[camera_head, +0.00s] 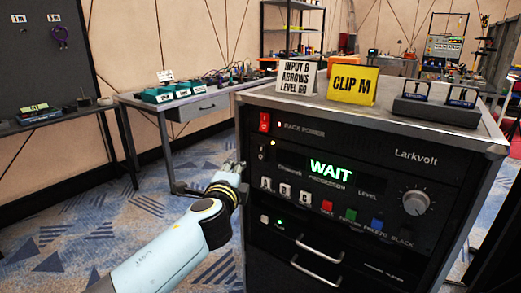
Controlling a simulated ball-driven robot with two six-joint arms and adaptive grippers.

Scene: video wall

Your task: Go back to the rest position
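My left gripper (233,168) is at the end of the pale arm that comes in from the lower left. It is in front of the left edge of a black rack unit (375,165), close to its front panel. The fingers are small and dark here, and I cannot tell whether they are open or shut, or whether they touch the rack. My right gripper is not in view.
The rack's display (331,171) reads WAIT. Its panel has a grey knob (416,202) and coloured buttons. On top stand a white sign (297,77), a yellow CLIP M sign (353,85) and a black holder (437,109). A workbench (203,107) stands behind; carpet is clear at left.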

